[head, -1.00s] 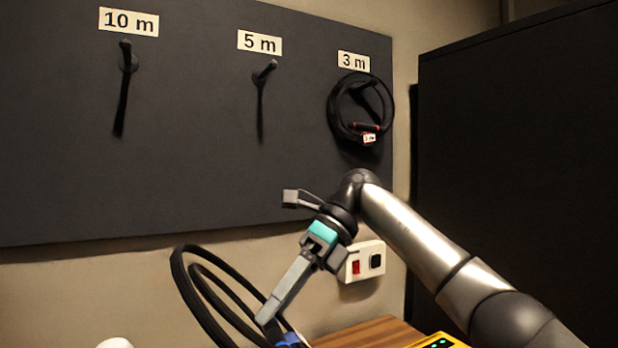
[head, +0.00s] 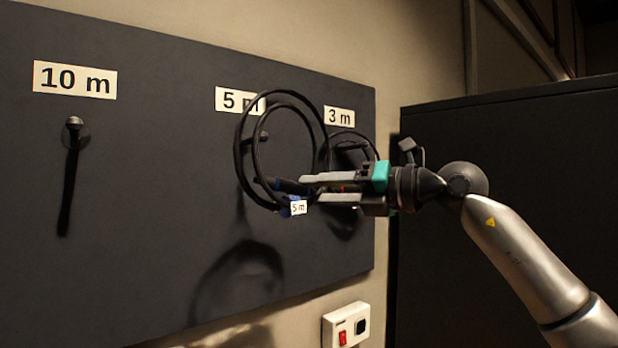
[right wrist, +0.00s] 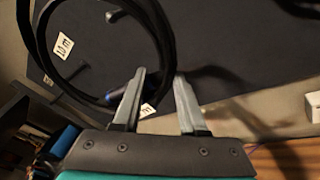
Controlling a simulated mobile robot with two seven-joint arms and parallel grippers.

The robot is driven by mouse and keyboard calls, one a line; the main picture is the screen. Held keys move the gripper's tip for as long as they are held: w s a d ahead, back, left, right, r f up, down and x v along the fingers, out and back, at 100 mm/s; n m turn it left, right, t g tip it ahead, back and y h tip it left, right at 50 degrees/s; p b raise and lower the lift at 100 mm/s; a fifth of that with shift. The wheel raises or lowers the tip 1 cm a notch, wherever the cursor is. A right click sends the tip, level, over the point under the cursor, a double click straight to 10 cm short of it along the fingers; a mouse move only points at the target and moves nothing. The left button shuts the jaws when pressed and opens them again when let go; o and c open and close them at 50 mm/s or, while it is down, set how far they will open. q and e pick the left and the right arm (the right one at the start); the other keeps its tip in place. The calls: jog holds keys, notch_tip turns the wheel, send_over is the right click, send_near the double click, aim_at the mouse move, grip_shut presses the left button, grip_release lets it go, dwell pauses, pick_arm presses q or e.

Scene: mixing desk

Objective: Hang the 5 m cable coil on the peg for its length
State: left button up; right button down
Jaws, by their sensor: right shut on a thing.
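The 5 m cable coil (head: 239,160) is a black looped cable with blue ties and a white "5 m" tag (head: 298,207). My right gripper (head: 302,190) is shut on its lower part and holds it upright in front of the board. The 5 m peg (head: 262,137) shows through the coil's loops, under the partly covered "5 m" label (head: 228,99). Whether the peg passes through the loop or lies behind it, I cannot tell. The coil (right wrist: 165,40) also shows in the right wrist view, by the left finger. My left gripper is out of view.
The dark board (head: 150,200) carries an empty 10 m peg (head: 73,128) at left. A 3 m coil (head: 352,131) hangs at right, partly hidden behind my right gripper. A switch box (head: 346,325) is below the board, and a dark cabinet (head: 520,160) stands at right.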

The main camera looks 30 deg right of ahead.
jog(key=shift+w+r+p, duration=0.25)
jog(key=shift+w+p, duration=0.25)
jog(key=shift+w, duration=0.1)
jog(key=w+a+f+p, duration=0.1)
jog(key=w+f+p, duration=0.1)
jog(key=w+p, duration=0.5)
jog(key=w, duration=0.5)
jog(key=shift+w+a+f, duration=0.2)
jog(key=shift+a+f, duration=0.1)
jog(key=shift+a, duration=0.1)
dwell(0.7)
jog(key=shift+f, duration=0.1)
dwell(0.4)
